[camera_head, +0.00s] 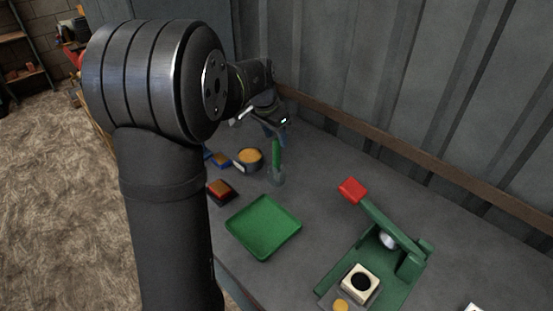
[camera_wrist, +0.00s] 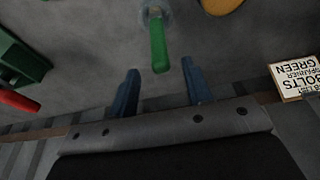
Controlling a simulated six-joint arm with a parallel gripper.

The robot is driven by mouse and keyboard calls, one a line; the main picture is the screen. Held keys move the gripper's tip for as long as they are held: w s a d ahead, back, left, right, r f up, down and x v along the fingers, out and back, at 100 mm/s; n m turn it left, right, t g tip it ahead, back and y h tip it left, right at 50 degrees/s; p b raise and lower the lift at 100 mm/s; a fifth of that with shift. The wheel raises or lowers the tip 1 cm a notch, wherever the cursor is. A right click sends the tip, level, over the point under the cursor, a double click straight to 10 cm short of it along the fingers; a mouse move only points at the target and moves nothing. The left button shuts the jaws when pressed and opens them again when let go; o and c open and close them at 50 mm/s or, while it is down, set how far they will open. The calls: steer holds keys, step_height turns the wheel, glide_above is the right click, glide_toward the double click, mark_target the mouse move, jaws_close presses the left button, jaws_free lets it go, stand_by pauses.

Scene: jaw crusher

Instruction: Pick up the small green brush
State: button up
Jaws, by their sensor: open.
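The small green brush (camera_head: 276,153) stands upright on the table, handle up, its lower end in a clear, glass-like holder (camera_head: 276,179). In the wrist view the green handle (camera_wrist: 158,42) points toward my gripper, and its end appears roughly between the fingertips. My gripper (camera_head: 275,134) is just above the handle in the head view. Its two blue fingers are apart in the wrist view (camera_wrist: 160,67), with nothing held. I cannot tell whether a finger touches the handle. The brush's lower end is blurred by the holder.
A round container with orange contents (camera_head: 249,156) stands left of the brush. A red-topped block (camera_head: 220,190) and green tray (camera_head: 263,227) lie nearer. A green press with a red handle (camera_head: 385,245) stands right. The corrugated wall (camera_head: 400,90) rises behind. A labelled card (camera_wrist: 296,78) shows in the wrist view.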

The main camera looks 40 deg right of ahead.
mark_target(278, 148)
steer(key=shift+a+x, duration=0.15)
steer(key=shift+x, duration=1.4)
steer(key=shift+a+x, duration=0.1)
steer(key=shift+x, duration=1.45)
steer(key=shift+c, duration=0.4)
jaws_close()
